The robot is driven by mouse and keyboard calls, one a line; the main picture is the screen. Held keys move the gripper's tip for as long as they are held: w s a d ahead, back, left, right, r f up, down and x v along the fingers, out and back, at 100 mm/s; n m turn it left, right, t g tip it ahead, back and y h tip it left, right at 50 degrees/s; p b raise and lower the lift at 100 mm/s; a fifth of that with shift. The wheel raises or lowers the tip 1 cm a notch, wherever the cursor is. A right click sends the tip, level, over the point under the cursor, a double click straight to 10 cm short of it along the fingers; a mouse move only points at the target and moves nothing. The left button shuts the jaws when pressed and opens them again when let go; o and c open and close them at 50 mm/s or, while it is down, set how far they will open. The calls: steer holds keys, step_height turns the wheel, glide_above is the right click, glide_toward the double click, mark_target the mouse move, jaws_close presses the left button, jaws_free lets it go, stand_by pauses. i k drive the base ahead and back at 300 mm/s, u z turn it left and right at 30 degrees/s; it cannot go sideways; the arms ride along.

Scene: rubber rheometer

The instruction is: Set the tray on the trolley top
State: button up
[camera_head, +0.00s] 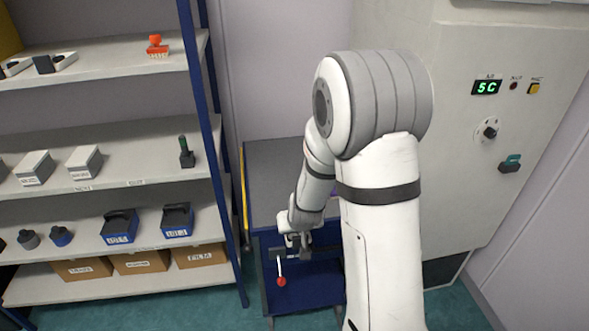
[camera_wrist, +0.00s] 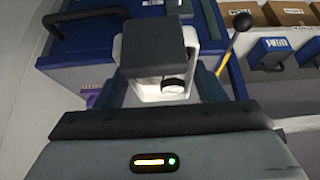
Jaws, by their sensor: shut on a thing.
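The trolley stands between the shelf rack and the tall grey machine in the head view, with a grey trolley top (camera_head: 272,160) and a blue body. My gripper (camera_head: 300,243) is low at the trolley's front, below the level of its top. In the wrist view my gripper (camera_wrist: 163,90) is shut on a white piece (camera_wrist: 150,92) under a dark grey block (camera_wrist: 160,45). Whether this piece belongs to the tray I cannot tell.
A lever with a red ball (camera_head: 281,281) hangs close under my gripper. The rack (camera_head: 120,75) holds blue bins and cardboard boxes at left. The machine (camera_head: 480,150) stands at right. The visible trolley top looks clear.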

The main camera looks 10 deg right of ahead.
mark_target(285, 193)
steer(key=i, duration=0.9)
steer(key=z, duration=0.05)
